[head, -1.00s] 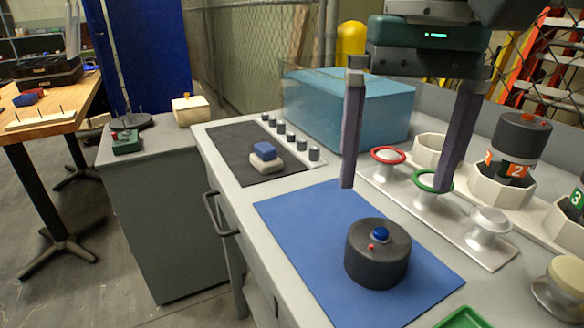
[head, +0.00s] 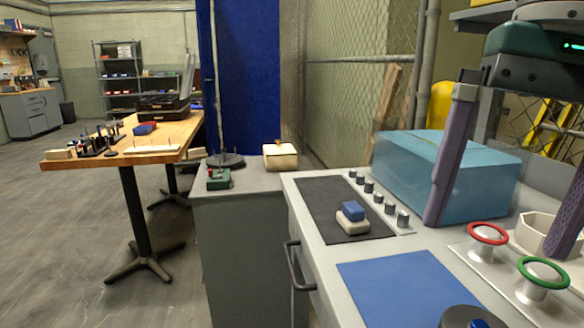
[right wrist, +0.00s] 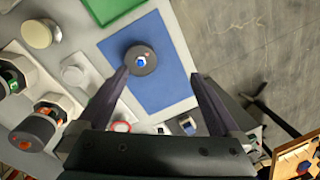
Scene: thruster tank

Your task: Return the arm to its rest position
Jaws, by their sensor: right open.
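My right gripper (head: 500,232) is at the right of the head view, above the bench, with its two purple-grey fingers wide apart and nothing between them. In the right wrist view its fingers (right wrist: 162,88) also stand apart. A dark round cylinder with a blue knob (right wrist: 140,60) stands on the blue mat (right wrist: 160,85), apart from the fingers. In the head view only the cylinder's top (head: 470,318) shows at the bottom edge. My left gripper is in neither view.
A blue translucent tank (head: 440,172) stands at the back of the bench. Red (head: 488,233) and green (head: 543,272) rings sit on posts at the right. A blue and white block (head: 352,218) lies on the dark mat (head: 325,205). A wooden table (head: 170,140) and open floor lie left.

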